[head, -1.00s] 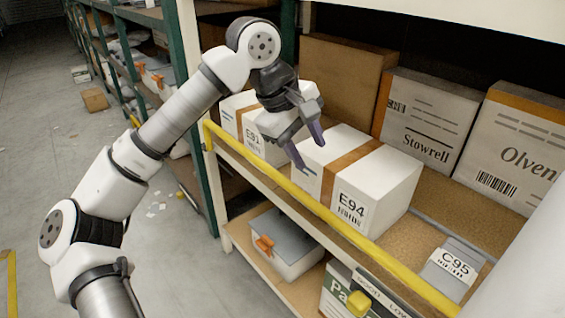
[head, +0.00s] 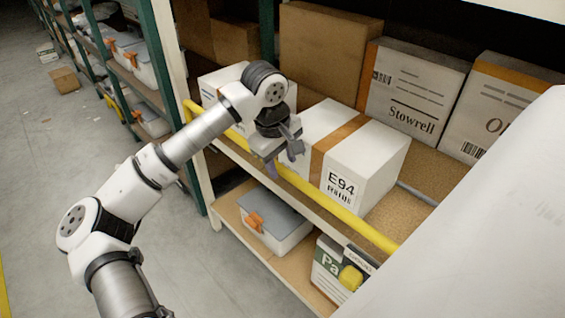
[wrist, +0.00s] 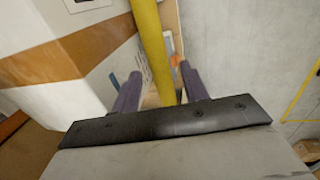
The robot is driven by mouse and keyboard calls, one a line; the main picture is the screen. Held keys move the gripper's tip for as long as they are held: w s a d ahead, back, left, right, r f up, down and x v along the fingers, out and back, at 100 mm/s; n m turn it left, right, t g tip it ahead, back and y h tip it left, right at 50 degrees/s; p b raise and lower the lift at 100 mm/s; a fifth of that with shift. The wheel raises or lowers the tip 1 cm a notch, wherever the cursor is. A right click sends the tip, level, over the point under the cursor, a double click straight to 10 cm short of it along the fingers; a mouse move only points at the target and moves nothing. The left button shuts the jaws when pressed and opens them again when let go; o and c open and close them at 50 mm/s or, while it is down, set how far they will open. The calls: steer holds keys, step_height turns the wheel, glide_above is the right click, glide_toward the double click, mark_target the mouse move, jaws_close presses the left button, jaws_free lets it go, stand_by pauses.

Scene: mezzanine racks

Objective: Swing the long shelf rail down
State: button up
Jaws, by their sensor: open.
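The long yellow shelf rail (head: 340,214) runs along the front edge of the middle shelf, raised across the front of the boxes. My gripper (head: 281,161) is at the rail, near the left front of the white box E94 (head: 352,170). In the wrist view the rail (wrist: 149,40) passes between the two dark fingers of my gripper (wrist: 160,74). The fingers are apart, with a gap beside the rail. I cannot tell whether either finger touches it. The rail's right end is hidden behind a white surface in the head view.
Box E94 stands close behind the rail, with a Stowrell carton (head: 415,92) further back. A grey-lidded bin (head: 273,217) and a box with a yellow knob-like part (head: 351,278) sit on the lower shelf. The aisle floor (head: 60,190) at left is mostly clear.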

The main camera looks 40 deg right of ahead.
steer(key=shift+d+f, duration=0.15)
steer(key=shift+f, duration=0.8)
jaws_close()
